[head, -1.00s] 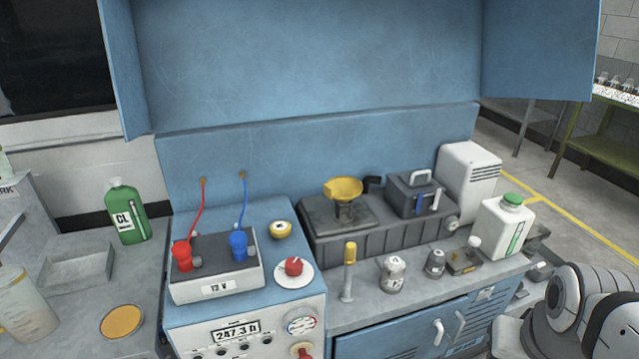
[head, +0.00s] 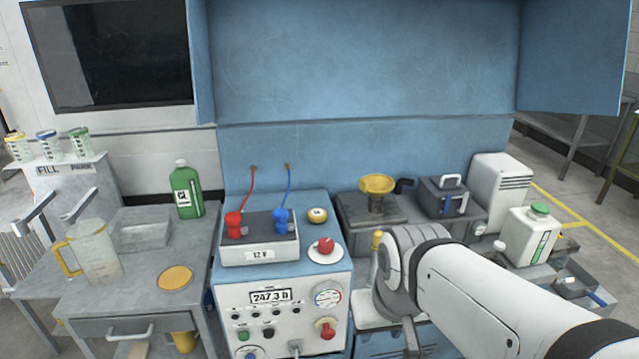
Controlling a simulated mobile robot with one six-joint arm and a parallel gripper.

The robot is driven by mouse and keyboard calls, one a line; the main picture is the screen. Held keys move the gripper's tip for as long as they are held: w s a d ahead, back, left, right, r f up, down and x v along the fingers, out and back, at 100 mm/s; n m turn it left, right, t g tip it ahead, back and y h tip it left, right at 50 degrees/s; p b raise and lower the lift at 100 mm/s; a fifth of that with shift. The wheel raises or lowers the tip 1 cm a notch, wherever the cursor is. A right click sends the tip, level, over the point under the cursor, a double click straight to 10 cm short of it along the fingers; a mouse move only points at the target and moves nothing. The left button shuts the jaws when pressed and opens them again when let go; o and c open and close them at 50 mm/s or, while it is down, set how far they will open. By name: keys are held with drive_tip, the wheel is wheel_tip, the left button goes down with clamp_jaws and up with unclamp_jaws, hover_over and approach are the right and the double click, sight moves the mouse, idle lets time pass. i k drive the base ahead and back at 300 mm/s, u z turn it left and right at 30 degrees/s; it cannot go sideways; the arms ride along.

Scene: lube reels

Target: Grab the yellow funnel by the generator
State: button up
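The yellow funnel (head: 377,184) sits upright on top of the dark grey generator (head: 352,212), at the back of the blue bench. It is in plain view and nothing holds it. My white arm reaches in from the lower right. The end of my arm, with my gripper (head: 392,292), is in front of and below the funnel, clearly apart from it. The fingers are not clearly visible, so I cannot tell whether they are open.
A battery (head: 258,252) with red and blue clamps stands left of the generator. A dark toolbox (head: 443,201) and a white jug (head: 528,236) are to its right. My arm hides much of the bench front. A green bottle (head: 187,192) and a pitcher (head: 94,255) stand on the left table.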

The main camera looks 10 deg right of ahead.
sight(377, 186)
drive_tip(key=i, duration=1)
